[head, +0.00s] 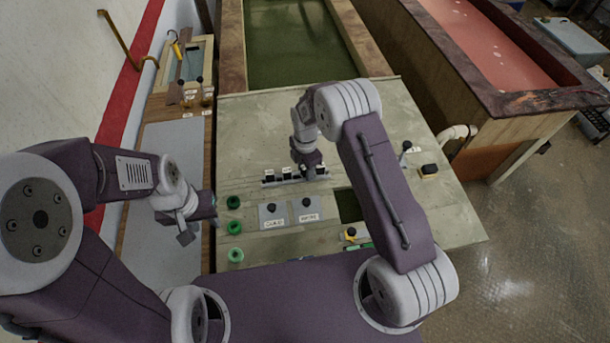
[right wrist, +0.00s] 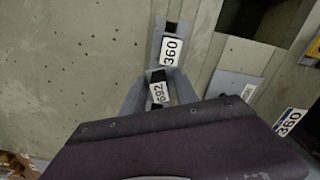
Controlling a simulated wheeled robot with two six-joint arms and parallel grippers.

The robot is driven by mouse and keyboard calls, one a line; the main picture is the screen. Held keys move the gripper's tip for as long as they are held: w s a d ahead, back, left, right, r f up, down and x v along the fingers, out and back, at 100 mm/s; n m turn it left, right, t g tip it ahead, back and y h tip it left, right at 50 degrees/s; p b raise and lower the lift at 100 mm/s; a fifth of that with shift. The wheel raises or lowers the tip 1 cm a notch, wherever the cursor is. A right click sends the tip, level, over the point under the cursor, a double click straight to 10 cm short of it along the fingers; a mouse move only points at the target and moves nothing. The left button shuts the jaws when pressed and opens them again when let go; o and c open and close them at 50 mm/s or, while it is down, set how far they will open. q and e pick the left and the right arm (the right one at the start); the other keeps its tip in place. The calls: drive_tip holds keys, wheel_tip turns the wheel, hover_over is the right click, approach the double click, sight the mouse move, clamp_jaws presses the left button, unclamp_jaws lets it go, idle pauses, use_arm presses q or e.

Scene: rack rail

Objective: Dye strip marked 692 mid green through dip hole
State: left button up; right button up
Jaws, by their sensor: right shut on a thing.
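The strip marked 692 (right wrist: 159,93) shows its white tag between the fingers of my right gripper (right wrist: 156,94), which is shut on it. In the head view, my right gripper (head: 308,168) is at the right end of the grey rack rail (head: 290,180). In the right wrist view, another strip, marked 360 (right wrist: 171,51), stands beside it on the rail. I cannot tell whether strip 692 is clear of the rail. A dark open hole (head: 347,204) lies right of the rail, partly beside my arm. My left gripper (head: 197,222) hangs left of the table; its jaw opening is unclear.
Two grey plates with black knobs and labels (head: 273,215) (head: 307,210) lie in front of the rail. Green round pots (head: 234,227) line the table's left edge. A green vat (head: 295,45) lies behind, a red vat (head: 480,45) at back right.

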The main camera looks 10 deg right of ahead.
idle(0.5)
wheel_tip(320, 180, up, 10)
drive_tip(key=p, duration=0.7)
drive_tip(key=shift+r, duration=0.1)
clamp_jaws()
drive_tip(key=shift+r+p, duration=0.5)
drive_tip(key=shift+p, duration=0.05)
